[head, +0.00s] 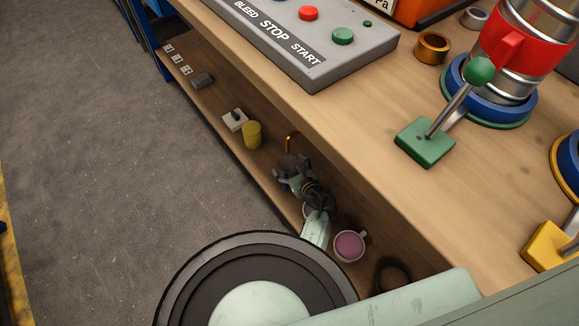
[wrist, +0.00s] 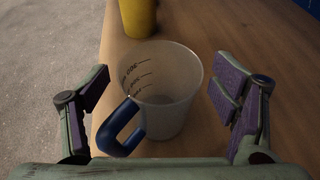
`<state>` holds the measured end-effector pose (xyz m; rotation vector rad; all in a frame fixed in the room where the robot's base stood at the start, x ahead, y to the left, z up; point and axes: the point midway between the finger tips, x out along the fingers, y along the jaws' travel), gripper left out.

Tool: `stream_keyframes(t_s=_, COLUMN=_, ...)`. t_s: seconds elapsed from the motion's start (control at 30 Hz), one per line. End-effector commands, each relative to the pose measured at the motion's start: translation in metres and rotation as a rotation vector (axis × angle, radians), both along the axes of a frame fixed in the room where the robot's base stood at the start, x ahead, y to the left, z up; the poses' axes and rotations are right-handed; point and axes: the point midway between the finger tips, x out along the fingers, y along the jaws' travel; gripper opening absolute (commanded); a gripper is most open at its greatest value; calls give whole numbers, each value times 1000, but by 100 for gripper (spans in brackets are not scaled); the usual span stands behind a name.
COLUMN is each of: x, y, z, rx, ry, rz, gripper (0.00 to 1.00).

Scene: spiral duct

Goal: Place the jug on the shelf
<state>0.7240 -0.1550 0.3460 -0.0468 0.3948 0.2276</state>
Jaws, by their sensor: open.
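The jug (wrist: 168,88) is a translucent measuring cup with dark markings and a blue handle (wrist: 121,128). In the wrist view it stands upright on a wooden surface. My gripper (wrist: 170,90) is open, with one finger on each side of the jug and gaps between the fingers and its wall. The handle points toward the lower left, near the left finger. In the head view my gripper (head: 290,166) is down at the lower shelf (head: 218,102) under the bench, and I cannot make out the jug there.
A yellow cylinder (head: 252,135) stands just beyond the jug; it also shows in the wrist view (wrist: 138,18). A mug with purple contents (head: 349,246) is near my arm. The bench top (head: 330,125) overhangs the shelf. Open floor (head: 110,180) lies to the left.

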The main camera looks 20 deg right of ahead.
Motion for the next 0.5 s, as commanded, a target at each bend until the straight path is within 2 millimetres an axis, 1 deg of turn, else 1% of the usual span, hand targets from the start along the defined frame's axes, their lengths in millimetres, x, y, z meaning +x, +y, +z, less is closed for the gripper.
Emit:
stream_keyframes(t_s=0.13, x=0, y=0, z=2, rx=0, ry=0, rz=0, gripper=80)
stream_keyframes(t_s=0.2, x=0, y=0, z=6, rx=0, ry=0, rz=0, gripper=80)
stream_keyframes(t_s=0.23, x=-3, y=-1, z=5, rx=1, ry=0, rz=-1, gripper=80)
stream_keyframes(t_s=0.37, x=-23, y=-5, z=12, rx=-1, ry=1, rz=-1, gripper=80)
stream_keyframes(t_s=0.5, x=-51, y=-12, z=24, rx=-1, ry=1, rz=-2, gripper=80)
